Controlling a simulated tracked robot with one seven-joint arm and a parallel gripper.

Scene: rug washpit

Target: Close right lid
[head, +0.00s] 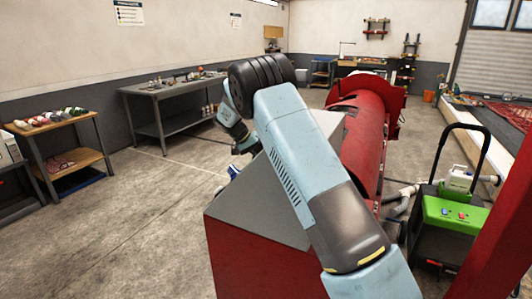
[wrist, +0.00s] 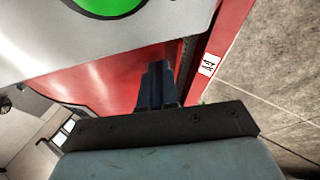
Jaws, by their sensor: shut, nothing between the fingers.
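The long red machine (head: 362,150) runs away from me in the head view, with a grey-topped red cabinet (head: 250,190) at its near end. A curved red cover (head: 368,88) stands raised toward its far end; I cannot tell whether it is the right lid. My gripper (wrist: 158,72) is shut and empty in the wrist view, in front of a red panel (wrist: 110,82). Contact with the panel cannot be told. A grey panel with a green disc (wrist: 108,4) shows above. In the head view my arm bends over the cabinet, and my gripper is hidden.
A green-topped cart (head: 452,215) with a black handle stands right of the machine, near grey hoses and a red post (head: 500,225). A workbench (head: 170,105) and a wooden shelf table (head: 62,140) stand left. The floor between them and the machine is clear.

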